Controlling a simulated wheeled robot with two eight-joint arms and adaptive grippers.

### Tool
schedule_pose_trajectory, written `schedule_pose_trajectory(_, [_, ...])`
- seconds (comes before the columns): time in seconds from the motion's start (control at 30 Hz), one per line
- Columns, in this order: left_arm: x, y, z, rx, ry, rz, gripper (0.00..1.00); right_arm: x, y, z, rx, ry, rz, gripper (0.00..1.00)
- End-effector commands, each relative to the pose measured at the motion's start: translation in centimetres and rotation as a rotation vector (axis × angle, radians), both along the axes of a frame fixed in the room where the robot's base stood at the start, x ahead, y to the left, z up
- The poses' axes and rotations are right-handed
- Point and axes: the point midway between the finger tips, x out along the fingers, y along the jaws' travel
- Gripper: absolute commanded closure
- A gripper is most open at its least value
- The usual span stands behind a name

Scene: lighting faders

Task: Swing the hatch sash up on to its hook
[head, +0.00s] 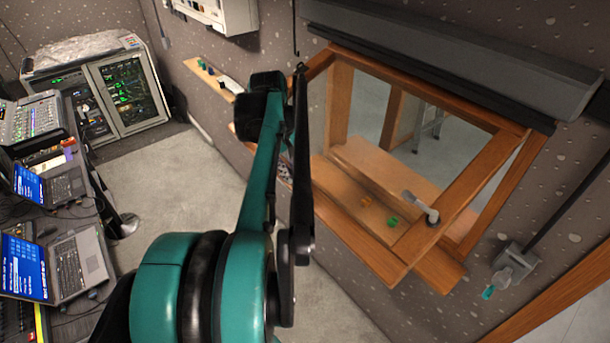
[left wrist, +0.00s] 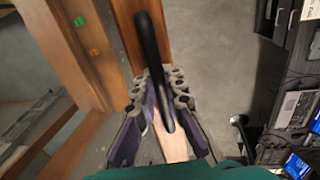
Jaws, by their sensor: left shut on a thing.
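The hatch sash, a wooden frame with glass (head: 480,190), is swung part way out from the wall opening in the head view, its lower edge towards me. A curved black handle (left wrist: 150,45) stands out along its wooden rail (left wrist: 128,22) in the left wrist view. My left gripper (left wrist: 160,118) has its grey and purple fingers closed around the lower part of this handle. In the head view the left gripper (head: 285,170) is mostly hidden behind my teal arm. A thin dark rod, seemingly the hook (head: 296,38), hangs above the sash's left corner. My right gripper is not in view.
A grey housing (head: 440,55) runs along the wall above the hatch. A grey wall bracket (head: 515,257) with a teal tip is at right. Laptops (head: 70,265) and mixing gear stand on a desk at left. The carpet (head: 160,175) between is clear.

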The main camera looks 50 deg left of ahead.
Motion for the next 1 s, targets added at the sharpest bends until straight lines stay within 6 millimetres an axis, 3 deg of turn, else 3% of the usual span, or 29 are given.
schedule_pose_trajectory(0.03, [-0.5,0.0,2.7,0.002,0.039,-0.002,1.0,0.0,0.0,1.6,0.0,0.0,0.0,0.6])
schedule_pose_trajectory(0.1, [-1.0,0.0,5.0,0.003,0.089,-0.002,1.0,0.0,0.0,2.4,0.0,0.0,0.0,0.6])
schedule_pose_trajectory(0.4, [-2.0,0.1,12.0,0.008,0.243,-0.002,1.0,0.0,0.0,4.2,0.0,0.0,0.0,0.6])
schedule_pose_trajectory(0.6, [-2.1,0.1,14.1,0.009,0.289,-0.001,1.0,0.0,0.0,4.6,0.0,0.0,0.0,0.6])
schedule_pose_trajectory(1.0, [-2.1,0.1,14.6,0.011,0.3,-0.001,1.0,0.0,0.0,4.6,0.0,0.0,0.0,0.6])
